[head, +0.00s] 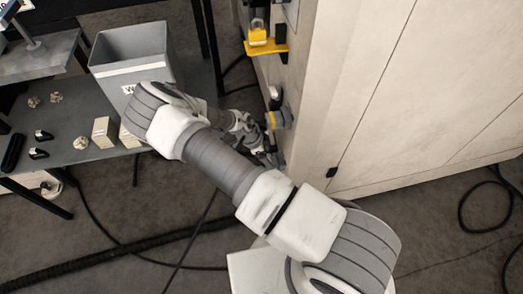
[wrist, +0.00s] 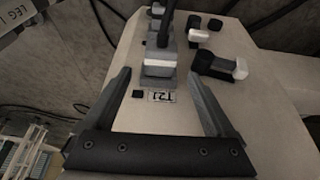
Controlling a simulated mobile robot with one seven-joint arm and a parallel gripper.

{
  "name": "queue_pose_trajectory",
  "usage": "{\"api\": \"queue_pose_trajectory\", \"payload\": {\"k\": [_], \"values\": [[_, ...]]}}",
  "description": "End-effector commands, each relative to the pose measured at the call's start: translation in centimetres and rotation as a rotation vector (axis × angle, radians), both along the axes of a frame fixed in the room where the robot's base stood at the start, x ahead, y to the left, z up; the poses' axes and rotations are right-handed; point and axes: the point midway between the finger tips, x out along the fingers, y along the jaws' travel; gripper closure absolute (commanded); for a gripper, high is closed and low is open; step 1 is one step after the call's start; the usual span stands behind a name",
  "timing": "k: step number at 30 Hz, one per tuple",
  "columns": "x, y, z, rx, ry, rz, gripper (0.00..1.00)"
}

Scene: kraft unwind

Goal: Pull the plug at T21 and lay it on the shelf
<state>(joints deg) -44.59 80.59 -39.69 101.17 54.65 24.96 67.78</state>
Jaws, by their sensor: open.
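The T21 label (wrist: 163,97) shows upside down on the pale cabinet face in the wrist view. Just beyond it is the T21 plug (wrist: 158,68), a grey and white block with a black cable rising from it. My gripper (wrist: 160,76) is open, with one finger on each side of the label and the tips near the plug's sides. I cannot tell whether they touch it. In the head view my gripper (head: 266,152) is small beside the cabinet, and my arm partly hides that spot. The dark grey shelf (head: 65,120) is at the left.
A grey bin (head: 130,62), pale blocks (head: 103,132) and several small parts stand on the shelf, with bare patches between. Other black and white fittings (wrist: 220,68) sit right of the plug. A yellow padlock (head: 258,33) is higher on the cabinet (head: 370,80). Cables cross the floor.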

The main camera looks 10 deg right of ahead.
Motion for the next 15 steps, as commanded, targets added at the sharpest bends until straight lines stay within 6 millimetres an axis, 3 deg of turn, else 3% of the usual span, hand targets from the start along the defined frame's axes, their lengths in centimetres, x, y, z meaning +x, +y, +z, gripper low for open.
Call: {"api": "queue_pose_trajectory", "payload": {"k": [1, 6, 15], "values": [[0.0, -0.4, -1.2, -0.001, 0.000, -0.002, 0.10], [0.0, -1.3, -3.2, 0.000, 0.001, -0.001, 0.10], [0.0, -1.7, -4.1, 0.000, 0.000, 0.000, 0.10]]}}
